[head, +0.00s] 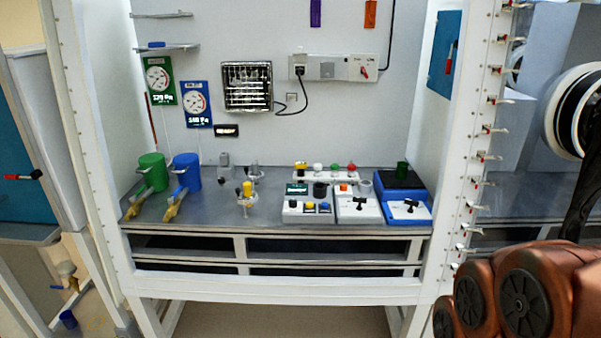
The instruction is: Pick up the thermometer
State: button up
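I cannot make out a thermometer for certain in the head view. A thin red stick (152,122) stands nearly upright at the left of the back wall, beside the green gauge panel; it may be the thermometer, but it is too small to tell. A small dark display (226,130) is fixed to the back wall above the bench. My gripper is out of view; only copper-coloured links of my arm show at the lower right, outside the glovebox and apart from the bench things.
The steel bench (215,217) has a white frame. A green cylinder (152,170) and blue cylinder (186,172) stand at left. White devices (358,204) and a blue device (408,208) stand at right. A post with clamps (480,155) separates the neighbouring box.

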aim_at(300, 167)
jog(key=z, duration=0.9)
jog(key=i, duration=1.7)
jog(key=u, duration=2.85)
